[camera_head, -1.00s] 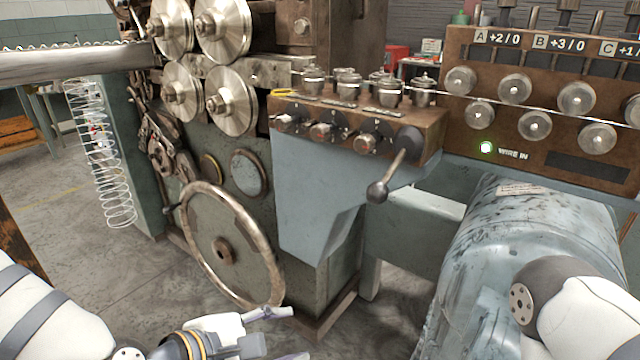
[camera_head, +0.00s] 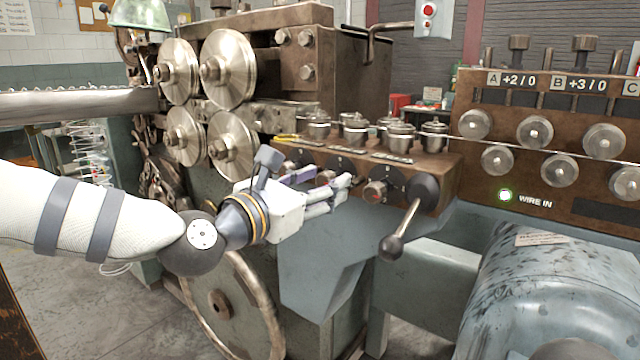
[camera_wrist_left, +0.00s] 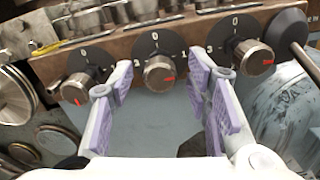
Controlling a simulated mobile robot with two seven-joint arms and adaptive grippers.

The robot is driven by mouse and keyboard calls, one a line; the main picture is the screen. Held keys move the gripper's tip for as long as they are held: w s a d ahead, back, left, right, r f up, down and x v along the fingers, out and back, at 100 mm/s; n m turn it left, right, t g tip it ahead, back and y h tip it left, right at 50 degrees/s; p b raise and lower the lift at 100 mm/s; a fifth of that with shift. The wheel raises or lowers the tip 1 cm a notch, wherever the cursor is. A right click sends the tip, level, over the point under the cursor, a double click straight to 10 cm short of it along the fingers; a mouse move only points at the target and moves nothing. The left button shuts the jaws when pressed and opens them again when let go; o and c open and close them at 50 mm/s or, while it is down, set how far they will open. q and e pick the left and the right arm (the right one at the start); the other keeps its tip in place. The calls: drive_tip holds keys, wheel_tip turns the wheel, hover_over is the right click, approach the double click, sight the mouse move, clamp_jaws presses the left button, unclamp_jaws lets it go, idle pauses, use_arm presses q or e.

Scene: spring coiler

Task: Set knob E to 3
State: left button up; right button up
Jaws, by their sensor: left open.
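Three dark round knobs with red pointer marks sit on the brown front of the control box (camera_head: 440,172). I cannot read which one is E. In the left wrist view the middle knob (camera_wrist_left: 158,74) has its red mark pointing right. The left knob (camera_wrist_left: 76,88) has its mark toward the lower right, and the right knob (camera_wrist_left: 252,58) has its mark to the right. My left gripper (camera_head: 325,186) is open in front of the box; its purple-padded fingers stand either side of the middle knob in the wrist view, apparently not touching it. It partly hides the knobs in the head view. My right gripper is out of view.
A ball-ended lever (camera_head: 402,232) hangs at the box's right end, close to the right knob (camera_head: 376,192). Metal rollers (camera_head: 228,68) stand left of the box, and a large handwheel (camera_head: 243,300) is below my left arm. A blue-grey motor housing (camera_head: 530,280) fills the lower right.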

use_arm(q)
drive_tip(key=shift+c, duration=0.6)
clamp_jaws()
